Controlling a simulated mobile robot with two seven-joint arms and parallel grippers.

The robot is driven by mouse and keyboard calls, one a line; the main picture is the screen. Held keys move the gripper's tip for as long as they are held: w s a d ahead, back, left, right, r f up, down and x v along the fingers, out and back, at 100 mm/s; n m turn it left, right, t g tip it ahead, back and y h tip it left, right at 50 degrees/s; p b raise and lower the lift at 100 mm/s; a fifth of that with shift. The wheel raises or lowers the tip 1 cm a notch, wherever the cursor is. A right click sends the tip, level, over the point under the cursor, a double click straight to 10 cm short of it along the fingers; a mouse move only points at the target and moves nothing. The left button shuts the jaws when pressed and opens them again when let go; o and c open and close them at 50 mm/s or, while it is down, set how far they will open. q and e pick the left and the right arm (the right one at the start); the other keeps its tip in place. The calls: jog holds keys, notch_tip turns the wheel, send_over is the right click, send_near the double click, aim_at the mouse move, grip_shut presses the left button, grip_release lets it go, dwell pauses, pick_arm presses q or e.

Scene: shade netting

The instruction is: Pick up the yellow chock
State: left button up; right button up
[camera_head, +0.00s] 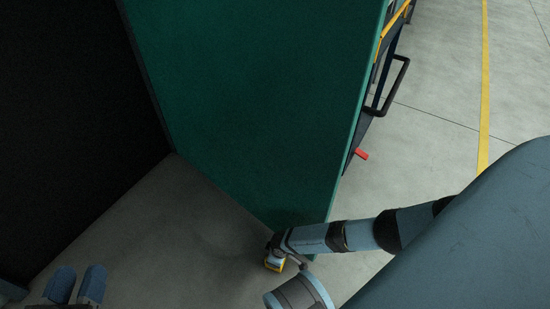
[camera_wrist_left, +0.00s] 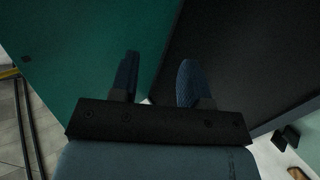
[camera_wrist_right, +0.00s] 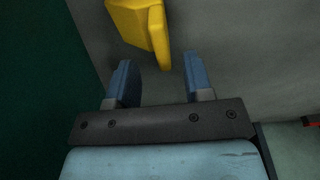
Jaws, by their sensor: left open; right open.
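The yellow chock (camera_head: 273,266) is on the grey floor near the lower edge of the green panel, partly hidden by my right arm in the head view. In the right wrist view the chock (camera_wrist_right: 136,22) shows at the top, just beyond the fingertips, a little left of centre. My right gripper (camera_wrist_right: 157,60) is open and empty, its fingers pointing toward the chock, which is not between them. My left gripper (camera_head: 80,271) is open and empty at the lower left of the head view, apart from the chock. It also shows in the left wrist view (camera_wrist_left: 158,57).
A large green panel (camera_head: 260,100) stands in the middle, meeting a dark panel (camera_head: 75,120) at left. A black handle (camera_head: 403,78) and a red piece (camera_head: 361,154) stick out at the green panel's right side. The floor right of it is mostly clear, with a yellow line (camera_head: 484,80).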

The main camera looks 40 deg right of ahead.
jog(key=f+b, duration=0.2)
jog(key=f, duration=0.1)
jog(key=f+b, duration=0.1)
jog(key=shift+w+a+f+b, duration=0.25)
jog(key=shift+w+f+b, duration=0.1)
jog(key=shift+f, duration=0.2)
pick_arm(q)
jog(key=w+m, duration=0.1)
jog(key=a+m+t+h, duration=0.1)
jog(key=shift+w+a+r+m, duration=0.1)
jog(key=shift+w+r+m, duration=0.2)
jog(key=shift+w+m, duration=0.1)
pick_arm(e)
grip_shut()
